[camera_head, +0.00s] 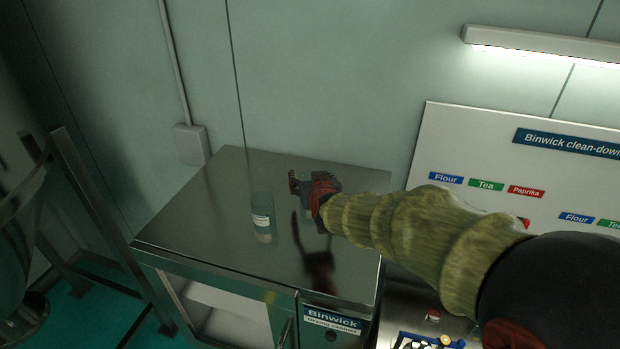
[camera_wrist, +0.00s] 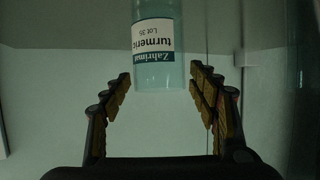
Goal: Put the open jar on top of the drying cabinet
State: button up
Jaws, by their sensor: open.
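In the wrist view the jar (camera_wrist: 160,15) appears upside down, with a turmeric label, beyond the fingertips. The fingers (camera_wrist: 160,76) are spread wide with nothing held between them. I cannot make out a lid.
A white sign board (camera_head: 480,155) with coloured labels leans at the wall right of the cabinet. A conduit box (camera_head: 191,145) is on the wall behind. A metal frame (camera_head: 95,215) stands at the left. The rest of the cabinet top is clear.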

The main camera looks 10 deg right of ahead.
jog(key=s+d+r+g+y+p, duration=0.1)
jog(key=s+d+r+g, duration=0.15)
jog(key=s, duration=0.95)
jog(key=s+d+r+g, duration=0.1)
jog(key=s+r, duration=0.2)
jog(key=s, duration=0.9)
jog(key=s+d+f+g+h, duration=0.1)
jog(key=s+d, duration=0.3)
jog(key=s, duration=0.4)
jog(key=s+d+f+m+g+h, duration=0.1)
jog(key=s+d+f+g, duration=0.2)
jog(key=s, duration=0.5)
jog(key=shift+d, duration=0.55)
jog(key=shift+f, duration=0.1)
